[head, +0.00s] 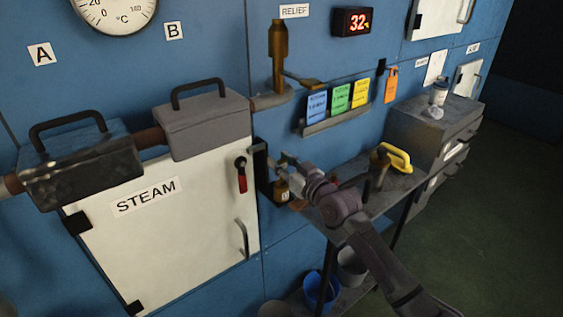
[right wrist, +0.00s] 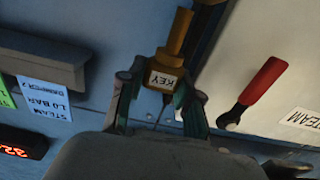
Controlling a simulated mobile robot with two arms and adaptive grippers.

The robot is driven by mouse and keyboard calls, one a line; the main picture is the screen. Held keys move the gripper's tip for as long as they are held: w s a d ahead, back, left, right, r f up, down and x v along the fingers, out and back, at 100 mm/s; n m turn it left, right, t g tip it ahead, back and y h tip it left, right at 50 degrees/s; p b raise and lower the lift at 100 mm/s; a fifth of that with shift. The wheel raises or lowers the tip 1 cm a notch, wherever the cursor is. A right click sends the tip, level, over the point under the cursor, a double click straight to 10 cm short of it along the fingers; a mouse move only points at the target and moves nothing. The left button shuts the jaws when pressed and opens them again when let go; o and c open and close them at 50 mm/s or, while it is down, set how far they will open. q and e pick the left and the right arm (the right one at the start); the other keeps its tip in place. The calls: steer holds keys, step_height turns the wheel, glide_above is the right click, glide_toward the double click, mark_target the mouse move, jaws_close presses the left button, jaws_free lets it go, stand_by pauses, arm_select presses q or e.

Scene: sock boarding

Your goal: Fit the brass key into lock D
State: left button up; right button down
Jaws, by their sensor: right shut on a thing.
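My right gripper (head: 284,170) is in front of the blue wall, just right of the white STEAM door. In the right wrist view, its two fingers (right wrist: 160,97) are shut on the brass key (right wrist: 168,62), a brass block with a KEY label and a round brass stem. I can make out no lock marked D. My left gripper is out of view.
The STEAM door (head: 150,235) has a red-handled lever (head: 241,175). A black bracket (head: 260,165) is beside the gripper. A blue bucket (head: 320,291) stands below. Open floor lies at the right.

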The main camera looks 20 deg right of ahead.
mark_target(281, 181)
steer(key=shift+f+b, duration=1.7)
steer(key=shift+f, duration=0.5)
steer(key=c, duration=0.7)
jaws_free()
steer(key=v, duration=1.2)
steer(key=shift+r, duration=0.1)
